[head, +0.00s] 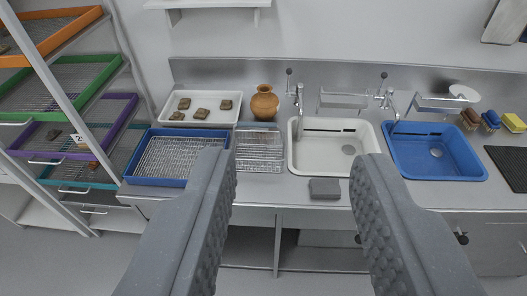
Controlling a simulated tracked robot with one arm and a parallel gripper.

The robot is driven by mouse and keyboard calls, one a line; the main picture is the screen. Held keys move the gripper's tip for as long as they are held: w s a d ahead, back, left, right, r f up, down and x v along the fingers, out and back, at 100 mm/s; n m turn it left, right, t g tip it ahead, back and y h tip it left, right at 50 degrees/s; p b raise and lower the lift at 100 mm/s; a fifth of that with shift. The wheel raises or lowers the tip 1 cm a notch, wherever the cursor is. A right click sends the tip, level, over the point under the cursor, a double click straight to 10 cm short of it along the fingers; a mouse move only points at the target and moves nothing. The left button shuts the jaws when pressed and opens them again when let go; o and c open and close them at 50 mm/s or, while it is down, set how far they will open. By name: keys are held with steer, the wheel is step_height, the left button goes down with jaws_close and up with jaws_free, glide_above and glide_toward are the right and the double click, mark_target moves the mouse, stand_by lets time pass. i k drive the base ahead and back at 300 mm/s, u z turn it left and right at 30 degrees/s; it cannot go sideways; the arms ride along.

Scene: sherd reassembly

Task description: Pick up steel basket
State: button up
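A steel wire basket (259,150) stands on the counter, between the blue-rimmed rack tray and the white sink. My gripper (291,165) is open and empty, its two grey padded fingers spread wide in the foreground. The basket lies beyond the fingers, a little left of the middle of the gap. The left finger's tip comes close to the basket's lower left side in the picture. I see no contact with it.
A blue-rimmed tray (134,170) is left of the basket, with a white tray of sherds (232,117) behind. A clay pot (264,103) stands behind the basket. A white sink (301,165), blue sink (470,172) and grey block (324,188) are to the right.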

mark_target(258, 139)
steer(key=u, duration=0.3)
steer(key=i, duration=1.35)
steer(key=u, duration=0.25)
